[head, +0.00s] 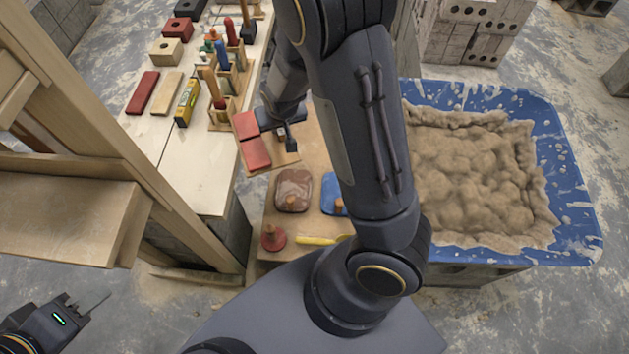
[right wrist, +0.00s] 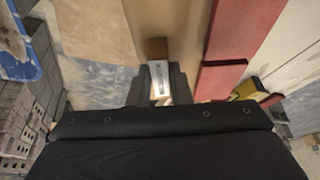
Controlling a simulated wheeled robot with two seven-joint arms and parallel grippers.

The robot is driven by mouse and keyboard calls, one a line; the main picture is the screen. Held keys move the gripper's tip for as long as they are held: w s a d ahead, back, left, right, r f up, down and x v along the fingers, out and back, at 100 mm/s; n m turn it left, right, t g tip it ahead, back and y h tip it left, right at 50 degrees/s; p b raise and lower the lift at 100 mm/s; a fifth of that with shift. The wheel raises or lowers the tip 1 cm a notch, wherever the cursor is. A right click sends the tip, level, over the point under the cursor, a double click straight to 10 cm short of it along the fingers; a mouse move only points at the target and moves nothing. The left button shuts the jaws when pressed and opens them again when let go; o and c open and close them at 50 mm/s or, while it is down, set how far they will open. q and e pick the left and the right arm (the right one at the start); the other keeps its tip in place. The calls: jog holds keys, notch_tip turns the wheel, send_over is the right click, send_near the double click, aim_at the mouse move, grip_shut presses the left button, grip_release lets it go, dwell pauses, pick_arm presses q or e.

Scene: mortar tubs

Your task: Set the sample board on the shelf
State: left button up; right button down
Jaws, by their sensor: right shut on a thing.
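The sample board (head: 286,158) is a light wooden board with two red tiles (head: 257,153) on it, above the gap between the bench and the low table. My right gripper (head: 287,137) is shut on the small wooden grip of the board; in the right wrist view this grip (right wrist: 158,50) sits between the fingers, with the board (right wrist: 182,22) and red tiles (right wrist: 240,35) beyond. A wooden shelf (head: 65,215) stands at the left of the head view, its visible top bare. My left gripper (head: 84,302) is empty at the lower left; its finger gap is unclear.
The pale bench (head: 200,180) carries red and wooden blocks, a yellow level (head: 187,102) and a rack of tools (head: 222,95). The low table holds floats and a yellow-handled tool (head: 318,240). A blue tub (head: 565,190) of mortar is at right. Wooden posts (head: 130,140) edge the shelf.

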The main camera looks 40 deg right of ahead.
jog(key=w+d+f+m+h+b, duration=0.1)
jog(key=d+f+m+b, duration=0.25)
jog(key=f+b, duration=0.65)
jog(key=w+d+f+m+h+b, duration=0.15)
jog(key=d+f+b, duration=0.35)
jog(key=f+b, duration=0.5)
jog(key=b, duration=0.5)
send_near(316, 142)
jog(key=shift+w+d+r+g+y, duration=0.15)
jog(key=shift+w+d+g+y, duration=0.15)
jog(key=shift+w+d, duration=0.35)
jog(key=shift+s+a+b+x, duration=0.15)
jog(key=shift+b+x, duration=0.25)
jog(key=shift+x, duration=0.55)
jog(key=shift+s+a+b+x, duration=0.15)
jog(key=shift+b+x, duration=0.2)
jog(key=shift+x, duration=0.65)
jog(key=shift+f, duration=0.25)
jog(key=shift+f, duration=0.15)
jog(key=c, duration=1.3)
grip_release()
